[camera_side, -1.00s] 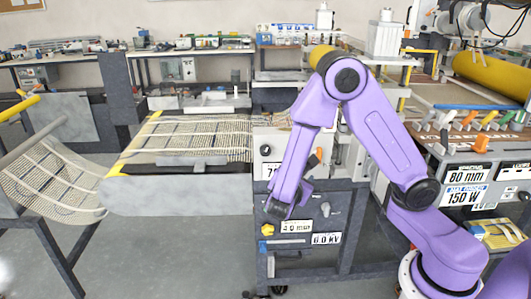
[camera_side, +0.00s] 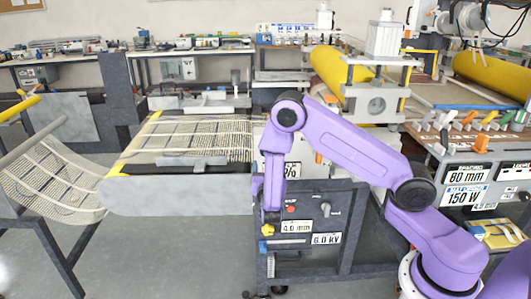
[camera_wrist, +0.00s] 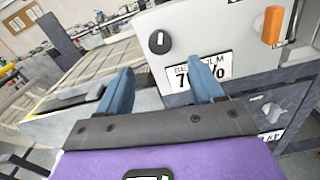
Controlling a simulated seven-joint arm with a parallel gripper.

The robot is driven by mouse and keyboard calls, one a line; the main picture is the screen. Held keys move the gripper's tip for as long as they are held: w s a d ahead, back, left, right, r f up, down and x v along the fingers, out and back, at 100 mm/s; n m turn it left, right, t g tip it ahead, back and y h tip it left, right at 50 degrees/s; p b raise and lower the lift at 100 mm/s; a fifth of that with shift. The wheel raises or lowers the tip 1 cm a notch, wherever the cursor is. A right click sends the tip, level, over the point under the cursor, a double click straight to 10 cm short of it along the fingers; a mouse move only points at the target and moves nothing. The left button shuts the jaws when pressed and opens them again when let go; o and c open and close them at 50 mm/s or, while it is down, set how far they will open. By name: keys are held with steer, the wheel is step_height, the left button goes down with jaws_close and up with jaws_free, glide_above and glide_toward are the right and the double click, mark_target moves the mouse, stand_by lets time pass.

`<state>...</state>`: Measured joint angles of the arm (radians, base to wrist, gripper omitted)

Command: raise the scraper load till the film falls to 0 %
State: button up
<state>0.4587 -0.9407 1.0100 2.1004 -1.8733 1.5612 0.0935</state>
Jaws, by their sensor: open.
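The film readout plate (camera_wrist: 183,80) is on the white front panel in the wrist view; it begins with 7 and ends in %, with the middle hidden by a finger. In the side view my arm covers most of this plate (camera_side: 293,170). A black knob (camera_wrist: 160,42) is above it, and an orange lever (camera_wrist: 272,26) is to its right. I cannot read which control sets the scraper load. My gripper (camera_wrist: 160,90) is open and empty, its blue fingers in front of the panel below the black knob. It also shows in the side view (camera_side: 268,212), hanging near the cabinet.
The belt with pale mesh (camera_side: 190,135) lies left of the cabinet. Plates read 4.0 mm and 6.0 kV. Floor at front left is clear.

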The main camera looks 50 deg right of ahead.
steer(key=x, duration=1)
steer(key=shift+w+d+f, duration=0.1)
steer(key=shift+w+d, duration=0.1)
steer(key=shift+d, duration=0.05)
steer(key=c, duration=1.1)
